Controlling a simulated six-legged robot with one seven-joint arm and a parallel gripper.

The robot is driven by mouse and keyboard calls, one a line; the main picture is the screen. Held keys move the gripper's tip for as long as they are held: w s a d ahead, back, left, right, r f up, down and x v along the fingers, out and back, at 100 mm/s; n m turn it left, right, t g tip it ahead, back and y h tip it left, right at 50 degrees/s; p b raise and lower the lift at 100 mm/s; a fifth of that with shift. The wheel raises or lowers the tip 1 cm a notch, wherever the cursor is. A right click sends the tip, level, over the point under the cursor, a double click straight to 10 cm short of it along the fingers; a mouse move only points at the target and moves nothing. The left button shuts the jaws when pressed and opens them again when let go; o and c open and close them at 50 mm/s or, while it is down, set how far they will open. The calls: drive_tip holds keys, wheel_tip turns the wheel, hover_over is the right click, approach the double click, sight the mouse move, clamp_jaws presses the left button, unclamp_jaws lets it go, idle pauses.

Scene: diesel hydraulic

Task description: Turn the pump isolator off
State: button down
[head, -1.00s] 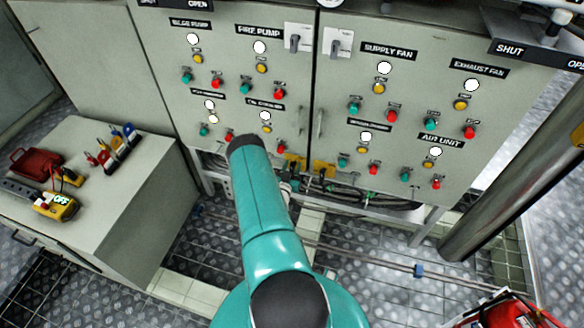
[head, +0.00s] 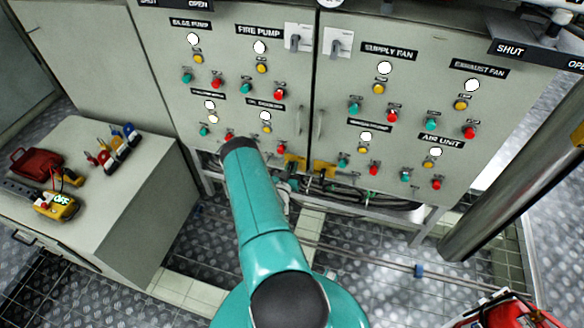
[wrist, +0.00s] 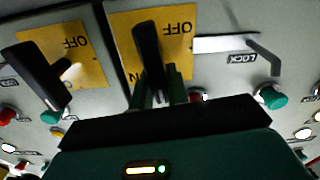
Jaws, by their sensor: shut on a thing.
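In the wrist view, my gripper (wrist: 163,98) is shut on a black lever handle (wrist: 147,45) on a yellow plate (wrist: 178,55). The plate reads OFF, upside down, beside the handle, and part of another word shows at its lower left. The handle stands nearly upright in this view. A second black handle (wrist: 32,72) slants across another yellow OFF plate (wrist: 80,42) to the left, apart from my gripper. I cannot read which plate is the pump isolator.
The grey cabinet (head: 225,75) carries several lamps and buttons. In the wrist view, a grey lever (wrist: 264,55) by a LOCK label and a green button (wrist: 272,97) lie right of the gripper. Cables (head: 370,200) hang below the plates. A bench (head: 120,200) stands left.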

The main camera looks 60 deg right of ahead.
drive_tip(key=n, duration=0.4)
drive_tip(key=shift+w+a+f, duration=0.1)
drive_tip(key=shift+w, duration=0.3)
drive_tip(key=shift+w+f+n, duration=0.15)
drive_tip(key=shift+f+n, duration=0.15)
drive_tip(key=shift+n, duration=1.75)
drive_tip(key=shift+w+f+n, duration=0.1)
drive_tip(key=shift+f+n, duration=0.2)
drive_tip(key=shift+n, duration=1.8)
drive_tip(key=shift+w+f+n, duration=0.15)
drive_tip(key=shift+f+n, duration=0.15)
drive_tip(key=shift+n, duration=1.75)
drive_tip(key=c, duration=1.4)
unclamp_jaws()
drive_tip(key=shift+o, duration=0.2)
drive_tip(key=shift+a, duration=0.15)
drive_tip(key=s+a, duration=0.2)
drive_tip(key=a, duration=1.1)
drive_tip(key=shift+a, duration=0.25)
